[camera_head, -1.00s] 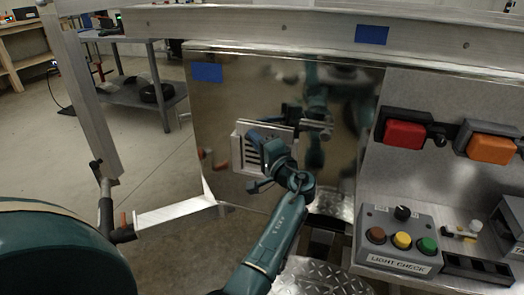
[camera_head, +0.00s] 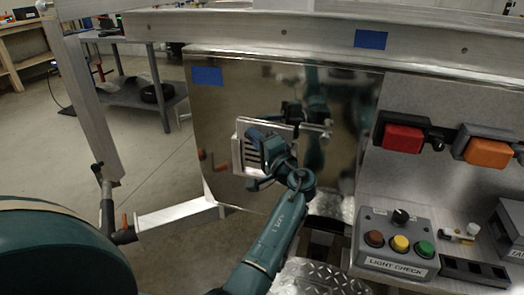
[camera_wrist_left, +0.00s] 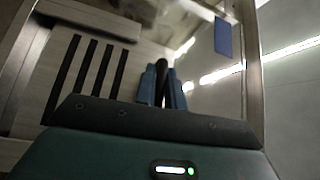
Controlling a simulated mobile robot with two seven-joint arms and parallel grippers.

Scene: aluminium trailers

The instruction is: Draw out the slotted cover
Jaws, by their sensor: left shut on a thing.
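The slotted cover (camera_head: 248,156) is a pale metal plate with dark parallel slots, upright against a shiny metal panel (camera_head: 345,165). It also shows in the left wrist view (camera_wrist_left: 85,70), where its slots run at a slant left of the fingers. My left gripper (camera_head: 260,138) is at the cover's front and hides part of it. In the left wrist view its two blue fingers (camera_wrist_left: 162,88) are close together with a narrow dark part between them. It is shut on the cover, though the exact grip point is hard to see. My right gripper is out of view.
A red lamp (camera_head: 403,139) and an orange lamp (camera_head: 490,151) are mounted right of the panel. Below them stands a grey button box (camera_head: 397,243). A metal bar (camera_head: 170,214) runs at lower left. Open floor and a grey shelf table (camera_head: 130,85) lie behind.

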